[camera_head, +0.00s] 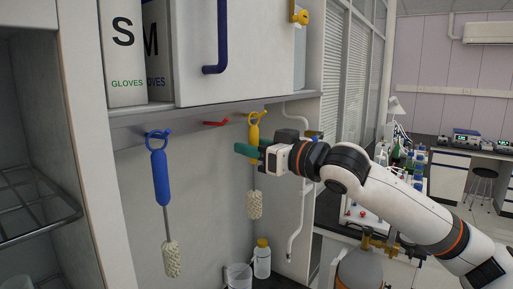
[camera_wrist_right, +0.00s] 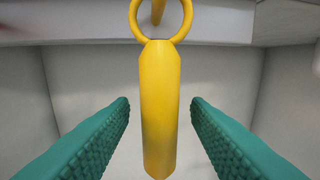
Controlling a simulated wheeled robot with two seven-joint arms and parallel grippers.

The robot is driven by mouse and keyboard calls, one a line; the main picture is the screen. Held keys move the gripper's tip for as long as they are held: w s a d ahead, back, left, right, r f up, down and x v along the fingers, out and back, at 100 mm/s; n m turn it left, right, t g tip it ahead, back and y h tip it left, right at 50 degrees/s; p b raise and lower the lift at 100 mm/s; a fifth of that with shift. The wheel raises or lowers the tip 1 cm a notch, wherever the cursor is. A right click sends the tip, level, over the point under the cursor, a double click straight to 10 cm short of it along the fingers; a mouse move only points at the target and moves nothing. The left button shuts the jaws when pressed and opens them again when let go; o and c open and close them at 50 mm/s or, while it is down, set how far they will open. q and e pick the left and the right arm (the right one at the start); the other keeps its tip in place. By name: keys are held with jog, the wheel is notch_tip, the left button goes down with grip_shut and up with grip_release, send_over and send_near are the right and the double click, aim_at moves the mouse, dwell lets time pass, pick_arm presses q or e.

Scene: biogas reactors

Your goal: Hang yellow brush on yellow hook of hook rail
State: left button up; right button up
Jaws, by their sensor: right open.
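The yellow brush has a yellow ring and handle (camera_head: 254,131) and a pale bristle head (camera_head: 254,205). It hangs upright under the hook rail (camera_head: 186,116), its ring at the yellow hook (camera_head: 263,112). In the right wrist view the yellow handle (camera_wrist_right: 160,110) stands between the two green fingers, with a gap on each side. The ring is at the top of that view, with part of the yellow hook (camera_wrist_right: 158,10) showing through it. My right gripper (camera_head: 246,150) is open around the handle, not touching it. My left gripper is not in view.
A blue brush (camera_head: 161,177) hangs on a blue hook at the left of the rail. The red hook (camera_head: 216,123) between them is empty. A bottle (camera_head: 262,259) and a beaker (camera_head: 239,275) stand below. A cabinet with a blue handle (camera_head: 222,40) is above.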

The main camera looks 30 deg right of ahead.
jog(key=shift+s+d+f+b, duration=0.15)
jog(key=shift+s+d+b, duration=0.05)
jog(key=shift+s+b, duration=0.2)
jog(key=b+v, duration=0.6)
jog(key=v, duration=0.5)
jog(key=shift+b, duration=0.3)
